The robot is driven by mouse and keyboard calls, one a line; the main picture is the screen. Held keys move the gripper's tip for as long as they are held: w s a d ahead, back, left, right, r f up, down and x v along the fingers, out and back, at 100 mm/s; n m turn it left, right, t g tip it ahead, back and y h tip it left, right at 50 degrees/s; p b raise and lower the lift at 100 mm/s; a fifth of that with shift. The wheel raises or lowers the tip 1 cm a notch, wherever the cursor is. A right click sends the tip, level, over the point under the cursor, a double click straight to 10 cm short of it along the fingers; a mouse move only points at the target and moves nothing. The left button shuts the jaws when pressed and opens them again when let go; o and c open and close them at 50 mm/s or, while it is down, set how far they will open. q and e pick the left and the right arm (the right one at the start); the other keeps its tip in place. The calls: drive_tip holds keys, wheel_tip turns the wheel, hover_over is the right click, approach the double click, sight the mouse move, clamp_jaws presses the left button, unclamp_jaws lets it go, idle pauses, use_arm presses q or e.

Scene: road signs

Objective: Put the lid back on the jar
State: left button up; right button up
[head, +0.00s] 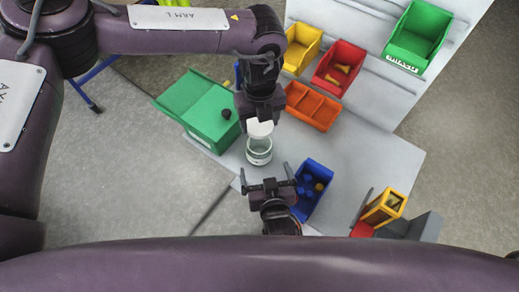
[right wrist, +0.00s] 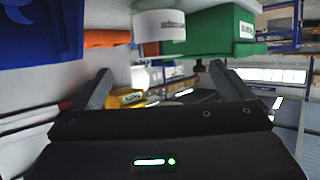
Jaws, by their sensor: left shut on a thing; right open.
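The jar (head: 259,156) is a clear, pale round container standing upright on the grey table in the head view. My left gripper (head: 260,117) points down just beyond it and is shut on the white round lid (head: 260,129). The lid shows right beside the jar's far rim; I cannot tell its height or whether it touches. My right gripper (head: 267,176) is open and empty on the near side of the jar, its fingers spread toward it. In the right wrist view its two fingers stand apart with nothing held between them.
A green box (head: 211,121) with a dark knob stands left of the jar. A blue bin (head: 318,173) with blue items is close to my right gripper. An orange bin (head: 312,106), red bin (head: 339,66) and yellow bin (head: 301,46) lie farther back. A yellow crate (head: 384,207) is at right.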

use_arm(q)
drive_tip(key=shift+w+f, duration=0.1)
drive_tip(key=shift+w, duration=0.1)
use_arm(e)
hover_over(259, 147)
drive_tip(key=s, duration=0.3)
wheel_tip(259, 147, down, 4)
drive_tip(key=shift+f, duration=0.2)
drive_tip(key=shift+s, duration=0.1)
drive_tip(key=c, duration=1.5)
use_arm(q)
drive_tip(key=shift+f, duration=2.5)
